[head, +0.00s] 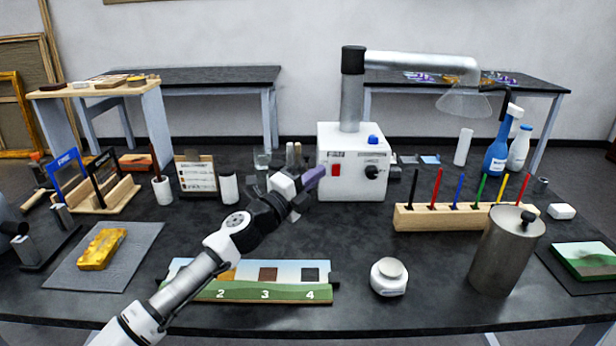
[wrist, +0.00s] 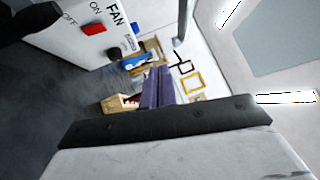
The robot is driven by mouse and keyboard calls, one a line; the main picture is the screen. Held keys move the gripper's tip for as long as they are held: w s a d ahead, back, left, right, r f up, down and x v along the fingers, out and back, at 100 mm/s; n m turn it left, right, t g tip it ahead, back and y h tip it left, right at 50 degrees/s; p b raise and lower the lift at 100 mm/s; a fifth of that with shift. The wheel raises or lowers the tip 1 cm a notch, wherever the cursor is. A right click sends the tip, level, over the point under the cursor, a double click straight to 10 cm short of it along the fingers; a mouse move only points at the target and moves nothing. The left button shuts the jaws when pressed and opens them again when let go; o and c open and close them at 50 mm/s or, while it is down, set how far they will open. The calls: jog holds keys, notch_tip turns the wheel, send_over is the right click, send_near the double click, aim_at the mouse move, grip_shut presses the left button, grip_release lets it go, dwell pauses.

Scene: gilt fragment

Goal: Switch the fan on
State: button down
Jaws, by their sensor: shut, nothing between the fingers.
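The fan unit (head: 352,187) is a white box with a grey duct and a clear hood, standing at the middle back of the black table. Its red switch (head: 336,170) is on the left of the front face. In the wrist view the red switch (wrist: 93,28) shows at upper left, between the ON and OFF labels, with FAN printed nearby. I cannot tell which way it is tipped. My gripper (head: 314,177), with purple fingers, is shut and empty, just left of the switch at the box's left edge. The shut fingers (wrist: 157,88) appear apart from the switch in the wrist view.
A black knob (head: 373,172) and a blue button (head: 373,140) are also on the box. A wooden rack of coloured sticks (head: 465,217) stands to the right. A numbered painted strip (head: 262,293) lies below my arm. A white jar (head: 389,277) stands in front.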

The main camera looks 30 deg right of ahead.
notch_tip(320, 180, down, 7)
jog(key=w+a+y, duration=0.1)
jog(key=shift+w+y, duration=0.2)
jog(key=shift+y, duration=0.1)
jog(key=p, duration=0.3)
send_near(336, 171)
jog(key=s+d+r, duration=0.2)
jog(key=s+d, duration=0.2)
jog(key=d, duration=0.2)
jog(key=shift+w+d+r+p, duration=0.1)
jog(key=shift+w+d+p, duration=0.1)
jog(key=shift+w, duration=0.45)
jog(key=shift+w+d+r+p, duration=0.1)
jog(key=shift+w+d, duration=0.1)
jog(key=shift+w, duration=0.5)
jog(key=shift+w+d+r+p, duration=0.1)
jog(key=shift+w+d+p, duration=0.1)
jog(key=shift+w, duration=0.45)
